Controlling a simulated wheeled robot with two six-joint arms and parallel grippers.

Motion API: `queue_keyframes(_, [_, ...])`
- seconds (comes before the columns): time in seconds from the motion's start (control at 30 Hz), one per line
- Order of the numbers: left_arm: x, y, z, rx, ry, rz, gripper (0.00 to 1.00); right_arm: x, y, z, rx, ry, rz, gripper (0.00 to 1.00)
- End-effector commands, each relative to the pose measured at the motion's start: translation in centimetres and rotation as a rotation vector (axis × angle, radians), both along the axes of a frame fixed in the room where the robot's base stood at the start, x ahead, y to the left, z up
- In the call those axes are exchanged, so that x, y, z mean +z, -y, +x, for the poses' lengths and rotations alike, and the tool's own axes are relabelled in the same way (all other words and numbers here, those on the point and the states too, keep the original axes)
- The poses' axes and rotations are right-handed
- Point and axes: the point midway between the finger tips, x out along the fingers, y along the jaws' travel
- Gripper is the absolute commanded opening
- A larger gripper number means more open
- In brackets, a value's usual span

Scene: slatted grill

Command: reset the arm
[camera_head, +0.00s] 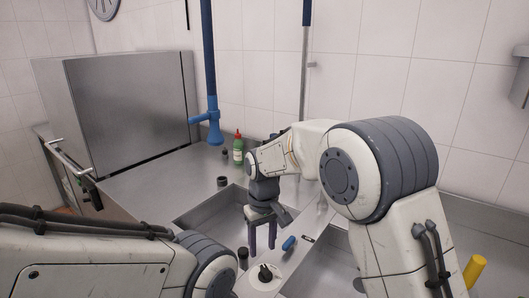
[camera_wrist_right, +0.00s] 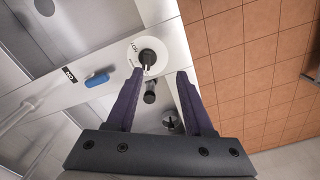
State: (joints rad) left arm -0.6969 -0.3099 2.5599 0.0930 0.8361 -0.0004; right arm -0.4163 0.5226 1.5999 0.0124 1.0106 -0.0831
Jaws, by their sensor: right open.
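My right gripper (camera_head: 262,234) hangs fingers-down over the near part of the steel sink. It is open, with its two dark purple fingers apart. In the right wrist view the open fingers (camera_wrist_right: 160,75) have nothing between them in contact. A black knob on a white round dial (camera_wrist_right: 147,58) shows beyond the fingertips; it also shows in the head view (camera_head: 265,278), below the gripper. My left arm crosses the lower left of the head view, but its gripper is out of the picture.
A blue piece (camera_head: 289,243) lies on the ledge between two sink basins. A green bottle (camera_head: 239,152) with a red cap stands behind the sink. A blue spray head (camera_head: 215,130) hangs above the counter. A steel cabinet (camera_head: 130,105) stands at left. A yellow cylinder (camera_head: 475,269) is at right.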

Motion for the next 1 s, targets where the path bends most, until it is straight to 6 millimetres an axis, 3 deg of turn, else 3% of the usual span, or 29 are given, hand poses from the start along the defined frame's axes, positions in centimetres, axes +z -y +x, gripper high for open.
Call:
queue_keyframes(0.1, [0.0, 0.0, 0.0, 0.000, 0.000, 0.000, 0.50, 2.7, -0.4, -6.1, 0.038, 0.008, 0.019, 0.53])
queue_keyframes(0.2, [0.0, 0.0, 0.0, 0.000, 0.000, 0.000, 0.50, 3.9, 0.0, -11.8, 0.067, 0.009, 0.035, 0.53])
queue_keyframes(0.4, [0.0, 0.0, 0.0, 0.000, 0.000, 0.000, 0.50, 4.0, 2.5, -22.0, 0.116, 0.009, 0.063, 0.53])
queue_keyframes(0.5, [0.0, 0.0, 0.0, 0.000, 0.000, 0.000, 0.50, 3.4, 3.9, -25.4, 0.132, 0.008, 0.071, 0.53])
queue_keyframes(0.7, [0.0, 0.0, 0.0, 0.000, 0.000, 0.000, 0.50, 2.5, 5.2, -28.2, 0.144, 0.005, 0.078, 0.53])
queue_keyframes(1.0, [0.0, 0.0, 0.0, 0.000, 0.000, 0.000, 0.50, 2.5, 5.2, -28.3, 0.144, 0.004, 0.077, 0.53])
